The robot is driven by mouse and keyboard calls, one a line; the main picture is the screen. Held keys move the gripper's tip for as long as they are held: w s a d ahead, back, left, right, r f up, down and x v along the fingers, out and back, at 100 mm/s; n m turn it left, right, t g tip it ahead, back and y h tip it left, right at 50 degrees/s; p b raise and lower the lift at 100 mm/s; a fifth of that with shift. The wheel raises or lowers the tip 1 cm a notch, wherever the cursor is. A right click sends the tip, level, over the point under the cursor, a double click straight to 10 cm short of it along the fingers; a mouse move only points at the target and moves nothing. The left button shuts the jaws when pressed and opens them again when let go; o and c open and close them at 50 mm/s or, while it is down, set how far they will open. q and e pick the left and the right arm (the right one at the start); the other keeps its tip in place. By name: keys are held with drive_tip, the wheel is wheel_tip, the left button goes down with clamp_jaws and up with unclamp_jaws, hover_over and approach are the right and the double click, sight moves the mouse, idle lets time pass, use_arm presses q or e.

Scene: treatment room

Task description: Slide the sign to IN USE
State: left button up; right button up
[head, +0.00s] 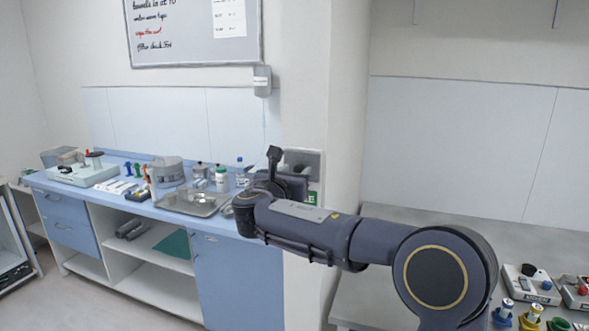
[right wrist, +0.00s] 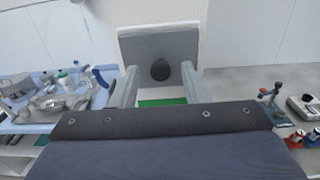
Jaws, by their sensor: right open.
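The sliding sign (head: 303,158) is on the end of the wall in the head view, mostly behind my right gripper. Its grey plate (right wrist: 135,44) shows in the right wrist view, with a dark round knob (right wrist: 160,70) low in the middle. A green strip (right wrist: 162,102) shows below the plate; in the head view, part of its white lettering shows, but the full word is hidden. My right gripper (head: 275,165) is open in front of the sign. In the right wrist view its fingers stand on either side of the knob, with no clear contact. My left gripper is not in view.
A blue counter (head: 150,207) on the left carries a metal tray (head: 192,203), bottles and instruments. A whiteboard (head: 190,35) and a dispenser (head: 262,81) hang above. A grey counter (head: 420,215) on the right holds small devices and coloured items. The wall panels there are bare.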

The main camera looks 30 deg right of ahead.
drive_tip(key=shift+w+d, duration=0.1)
drive_tip(key=shift+d, duration=0.05)
drive_tip(key=shift+c, duration=0.3)
clamp_jaws()
wheel_tip(320, 180, down, 10)
drive_tip(key=b, duration=0.6)
drive_tip(key=shift+r+b, duration=0.15)
drive_tip(key=shift+b, duration=0.25)
drive_tip(key=shift+o, duration=0.3)
unclamp_jaws()
drive_tip(key=shift+r, duration=0.1)
